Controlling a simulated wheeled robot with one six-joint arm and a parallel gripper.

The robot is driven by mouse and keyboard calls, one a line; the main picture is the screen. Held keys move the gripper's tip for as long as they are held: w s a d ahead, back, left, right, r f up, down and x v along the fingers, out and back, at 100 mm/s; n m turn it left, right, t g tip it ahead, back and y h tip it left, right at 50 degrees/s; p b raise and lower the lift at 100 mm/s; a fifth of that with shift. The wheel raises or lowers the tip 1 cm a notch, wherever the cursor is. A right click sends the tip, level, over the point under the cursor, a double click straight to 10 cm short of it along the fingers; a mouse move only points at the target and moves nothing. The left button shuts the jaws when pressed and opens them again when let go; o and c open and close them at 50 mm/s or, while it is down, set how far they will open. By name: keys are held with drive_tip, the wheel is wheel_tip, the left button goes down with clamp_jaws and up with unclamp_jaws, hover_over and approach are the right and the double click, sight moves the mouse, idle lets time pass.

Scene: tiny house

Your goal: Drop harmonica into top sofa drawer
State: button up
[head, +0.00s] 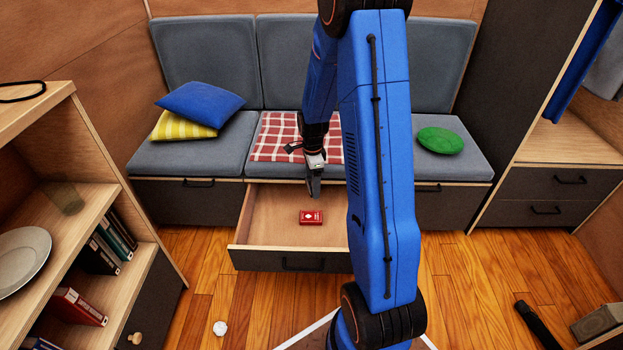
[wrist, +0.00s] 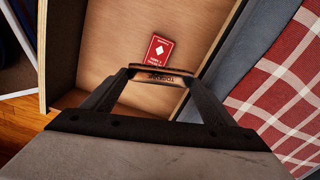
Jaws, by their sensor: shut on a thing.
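My gripper (head: 314,188) hangs over the back part of the open sofa drawer (head: 262,228), close to the seat's front edge. In the wrist view my gripper (wrist: 160,74) is shut on the harmonica (wrist: 168,78), a small copper-brown bar held crosswise between the fingertips. The open drawer also fills much of the wrist view (wrist: 110,40). A red card box (head: 311,217) lies on the drawer floor; it also shows just beyond the harmonica in the wrist view (wrist: 157,48). The harmonica cannot be made out in the head view. My arm hides the drawer's right side there.
A red checked blanket (head: 275,138) lies on the sofa seat above the drawer. A blue cushion (head: 200,102), a yellow striped cushion (head: 183,127) and a green cushion (head: 440,141) rest on the sofa. A shelf (head: 95,170) stands at left. A white crumpled ball (head: 220,328) lies on the floor.

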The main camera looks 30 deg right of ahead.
drive_tip(key=shift+f, duration=2.35)
drive_tip(key=o, duration=1.1)
drive_tip(key=shift+r, duration=0.1)
drive_tip(key=shift+w+r, duration=0.1)
drive_tip(key=shift+r, duration=0.35)
drive_tip(key=r, duration=1.6)
drive_tip(key=shift+s+r, duration=0.15)
drive_tip(key=shift+s, duration=0.05)
